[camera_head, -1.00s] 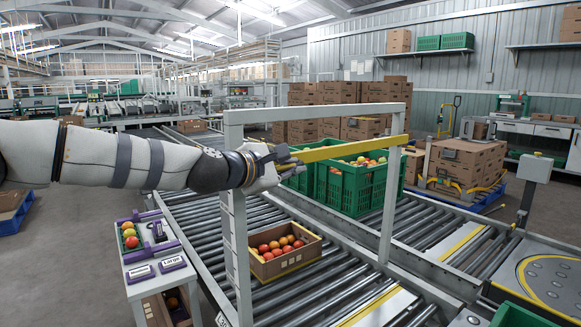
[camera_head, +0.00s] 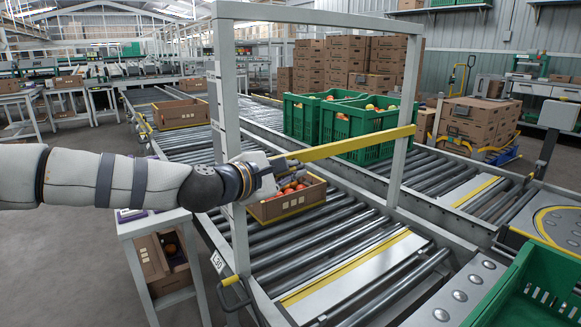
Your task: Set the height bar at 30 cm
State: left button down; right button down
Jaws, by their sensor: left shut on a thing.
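The height bar (camera_head: 350,146) is a yellow bar running across the grey upright frame (camera_head: 318,15) over the roller conveyor. It sits well below the frame's top beam, and its right end meets the right post. My left gripper (camera_head: 278,168) is shut on the bar's left end, beside the left post. The hand hides that end of the bar and part of the post, so no height mark can be read there. A small label (camera_head: 218,262), seemingly "L30", is low by the left post. My right gripper is out of view.
A cardboard crate of tomatoes (camera_head: 288,207) stands on the rollers just behind the frame, below the bar. Green crates (camera_head: 368,124) stand on the conveyor behind. Another green crate (camera_head: 520,296) is at lower right. A small table (camera_head: 150,222) stands at left.

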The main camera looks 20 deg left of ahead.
pick_arm(q)
jog(key=c, duration=1.7)
grip_release()
jog(key=v, duration=1.2)
